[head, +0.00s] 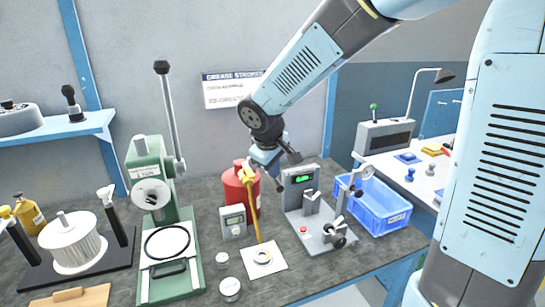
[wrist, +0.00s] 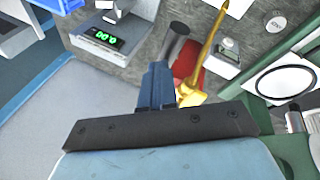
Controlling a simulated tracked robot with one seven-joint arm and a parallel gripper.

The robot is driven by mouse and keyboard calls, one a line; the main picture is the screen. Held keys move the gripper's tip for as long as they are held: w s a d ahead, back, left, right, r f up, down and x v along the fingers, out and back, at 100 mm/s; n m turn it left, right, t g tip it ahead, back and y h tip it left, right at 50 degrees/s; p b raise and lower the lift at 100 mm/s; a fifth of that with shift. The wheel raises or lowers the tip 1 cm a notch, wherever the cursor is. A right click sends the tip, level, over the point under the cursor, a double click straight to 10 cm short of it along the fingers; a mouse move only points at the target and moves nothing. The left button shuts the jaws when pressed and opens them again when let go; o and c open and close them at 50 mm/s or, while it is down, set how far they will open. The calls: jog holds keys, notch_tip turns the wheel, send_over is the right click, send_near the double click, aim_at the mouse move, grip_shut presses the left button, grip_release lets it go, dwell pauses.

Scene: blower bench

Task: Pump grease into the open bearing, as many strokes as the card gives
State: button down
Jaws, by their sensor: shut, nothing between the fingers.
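My gripper (head: 266,157) is shut and empty, just above and right of the red grease pump (head: 252,190) with its yellow head. In the wrist view my gripper (wrist: 158,78) points at a dark grey rounded piece (wrist: 174,40); I cannot tell whether they touch. The pump's red body (wrist: 188,60) and yellow spout (wrist: 214,35) are partly hidden there. In the head view the spout (head: 256,218) slopes down to the open ring bearing (head: 262,257) on a white pad (head: 279,262). The grease strokes card (head: 222,96) is on the wall, its small text unreadable and its right side covered by my arm.
A green press (head: 168,240) stands left of the pump. A small meter (head: 233,222) stands in front of it. A grey tester with a green display (head: 301,179) and a blue crate (head: 385,213) stand right. Small round tins (head: 230,288) lie near the front edge.

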dwell(0.4)
jog(key=w+r, duration=0.3)
jog(key=r, duration=0.4)
jog(key=shift+w+a, duration=0.15)
jog(key=shift+a, duration=0.3)
dwell(0.6)
jog(key=shift+w+a+r, duration=0.1)
jog(key=shift+w+r, duration=0.25)
jog(key=shift+r, duration=0.4)
jog(key=shift+w+a+r, duration=0.1)
jog(key=shift+w+r, duration=0.25)
jog(key=shift+r, duration=0.4)
jog(key=shift+w+a+r, duration=0.1)
jog(key=shift+w+r, duration=0.25)
jog(key=shift+r, duration=0.4)
dwell(1.3)
jog(key=shift+w+a+r, duration=0.1)
jog(key=shift+w+r, duration=0.3)
jog(key=shift+r, duration=0.45)
jog(key=shift+w+a+r, duration=0.1)
jog(key=shift+w+r, duration=0.3)
jog(key=shift+r, duration=0.4)
jog(key=shift+f, duration=0.1)
jog(key=s+d+f, duration=0.1)
jog(key=s+f, duration=0.2)
jog(key=f, duration=0.4)
jog(key=shift+s+f, duration=0.35)
jog(key=shift+f, duration=0.05)
